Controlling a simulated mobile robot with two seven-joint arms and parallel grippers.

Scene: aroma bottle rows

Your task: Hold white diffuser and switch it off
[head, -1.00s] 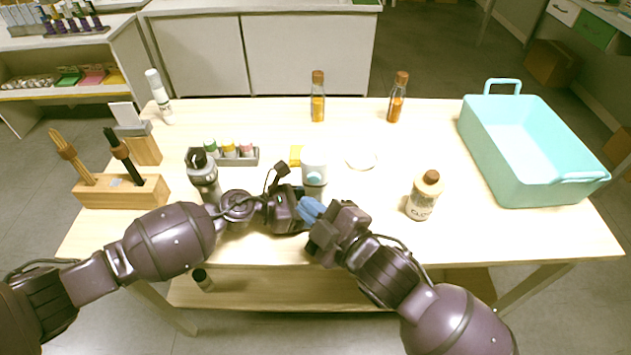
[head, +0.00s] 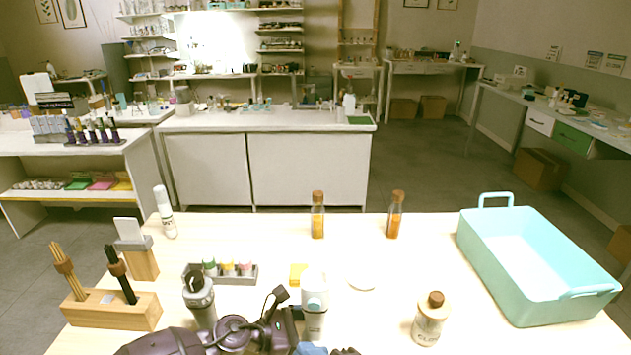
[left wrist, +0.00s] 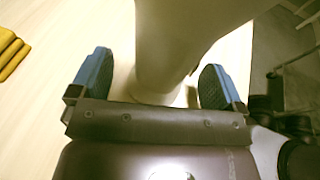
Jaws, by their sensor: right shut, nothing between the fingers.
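The white diffuser (head: 315,288) stands upright near the table's front, with a pale blue round button on its front. In the left wrist view, a large pale body (left wrist: 185,45), apparently the diffuser, rises between the blue fingers of my left gripper (left wrist: 155,80). Those fingers are apart, with a gap visible on the left side.
A grey bottle (head: 199,300) stands left of the diffuser, close to my left arm. Behind are a small bottle tray (head: 221,281), a yellow pad (head: 298,274) and a white disc (head: 362,283). A labelled bottle (head: 429,322) and turquoise crate (head: 540,315) stand right.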

